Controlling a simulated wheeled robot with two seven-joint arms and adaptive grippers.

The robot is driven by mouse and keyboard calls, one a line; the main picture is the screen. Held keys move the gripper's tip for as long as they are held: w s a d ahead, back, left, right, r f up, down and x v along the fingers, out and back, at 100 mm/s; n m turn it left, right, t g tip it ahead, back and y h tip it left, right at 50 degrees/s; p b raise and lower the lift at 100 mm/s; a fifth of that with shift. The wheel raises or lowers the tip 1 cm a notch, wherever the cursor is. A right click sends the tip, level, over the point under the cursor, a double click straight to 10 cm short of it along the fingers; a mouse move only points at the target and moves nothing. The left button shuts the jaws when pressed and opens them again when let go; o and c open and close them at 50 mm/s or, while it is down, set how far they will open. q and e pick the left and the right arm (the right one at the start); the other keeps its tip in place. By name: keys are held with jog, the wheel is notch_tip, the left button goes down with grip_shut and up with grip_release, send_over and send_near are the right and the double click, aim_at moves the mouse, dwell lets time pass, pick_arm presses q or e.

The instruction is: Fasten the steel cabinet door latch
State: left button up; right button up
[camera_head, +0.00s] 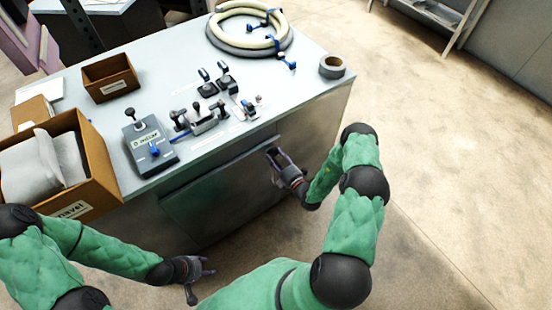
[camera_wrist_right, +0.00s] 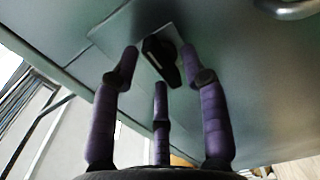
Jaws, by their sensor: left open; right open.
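The steel cabinet's front (camera_head: 225,200) is below the worktop. In the right wrist view, a dark latch lever (camera_wrist_right: 165,60) sits on a square plate (camera_wrist_right: 120,32) on the grey-green door surface (camera_wrist_right: 250,75). My right gripper (camera_head: 274,158) is at the cabinet front near its right end. Its purple fingers (camera_wrist_right: 160,72) are spread on both sides of the latch, apart and empty; contact cannot be told. In the head view the latch is not distinguishable behind my gripper. My left gripper (camera_head: 203,272) is open and empty, low in front of the cabinet.
The worktop (camera_head: 160,70) holds a hose coil (camera_head: 215,42), a tape roll (camera_head: 332,67), several clamps and switches, a small brown box (camera_head: 110,77) and a large carton (camera_head: 95,150). A metal handle (camera_wrist_right: 290,10) shows near the latch. The floor (camera_head: 450,170) at right is clear.

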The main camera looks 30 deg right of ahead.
grip_shut()
jog(key=shift+n, duration=0.3)
jog(key=n, duration=0.4)
jog(key=shift+a+p, duration=0.1)
jog(key=shift+p, duration=0.2)
jog(key=n, duration=0.4)
jog(key=shift+n, duration=0.4)
jog(key=n, duration=0.4)
jog(key=shift+a+f+n, duration=0.1)
jog(key=shift+f+n, duration=0.05)
jog(key=shift+n, duration=0.15)
jog(key=shift+f+n, duration=0.1)
jog(key=shift+n, duration=1.9)
